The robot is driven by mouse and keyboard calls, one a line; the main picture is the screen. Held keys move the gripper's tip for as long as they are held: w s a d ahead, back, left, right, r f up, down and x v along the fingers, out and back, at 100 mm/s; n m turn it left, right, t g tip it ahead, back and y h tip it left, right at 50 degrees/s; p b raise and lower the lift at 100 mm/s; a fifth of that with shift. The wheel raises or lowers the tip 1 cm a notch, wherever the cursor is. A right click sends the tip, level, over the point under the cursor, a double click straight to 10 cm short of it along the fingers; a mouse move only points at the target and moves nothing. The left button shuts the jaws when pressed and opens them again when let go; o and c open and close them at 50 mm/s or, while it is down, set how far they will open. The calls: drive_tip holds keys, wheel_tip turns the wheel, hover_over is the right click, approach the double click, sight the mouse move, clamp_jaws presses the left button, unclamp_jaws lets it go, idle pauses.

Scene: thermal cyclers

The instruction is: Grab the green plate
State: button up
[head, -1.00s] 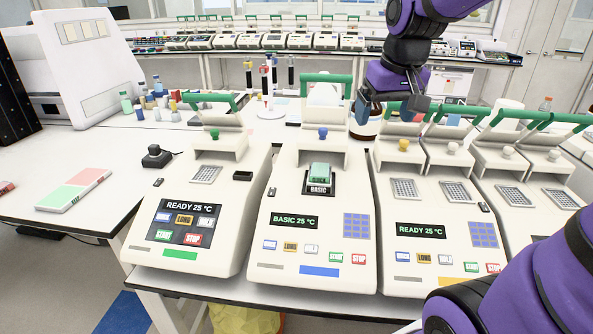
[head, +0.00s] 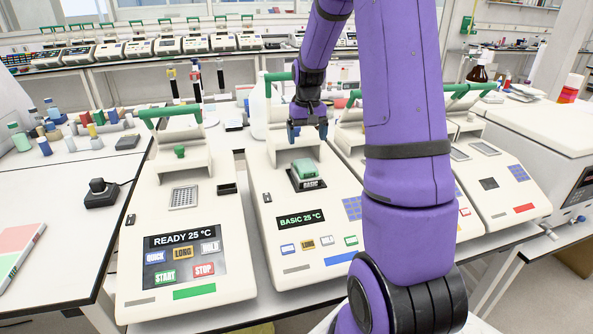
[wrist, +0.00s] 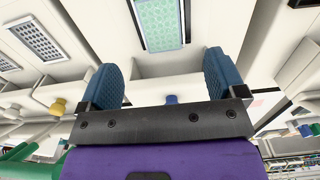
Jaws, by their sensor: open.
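The green plate (head: 304,170) sits on the block of the middle thermal cycler (head: 285,205), whose screen reads BASIC 25 °C and whose lid is raised. The green plate also shows at the top of the wrist view (wrist: 160,24), between and beyond my fingertips. My gripper (head: 307,131) is open with blue fingers and hangs just behind and above the plate, apart from it. In the wrist view my gripper (wrist: 163,85) has nothing between its fingers. A blue knob (wrist: 171,99) of the cycler lies behind the gripper bar.
Another cycler (head: 183,220) with an open lid and READY screen stands to the left. More cyclers (head: 490,175) stand to the right, partly hidden by my arm. Raised lids with green handles (head: 172,111) stand near my gripper. Bottles and tubes crowd the back left bench.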

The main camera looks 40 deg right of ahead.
hover_over(306, 165)
drive_tip(key=f, duration=0.5)
drive_tip(key=shift+s+a, duration=0.2)
drive_tip(key=shift+s, duration=0.15)
drive_tip(key=f, duration=0.4)
drive_tip(key=shift+w+d, duration=0.2)
drive_tip(key=shift+w, duration=0.2)
drive_tip(key=shift+f, duration=0.6)
drive_tip(key=c, duration=1)
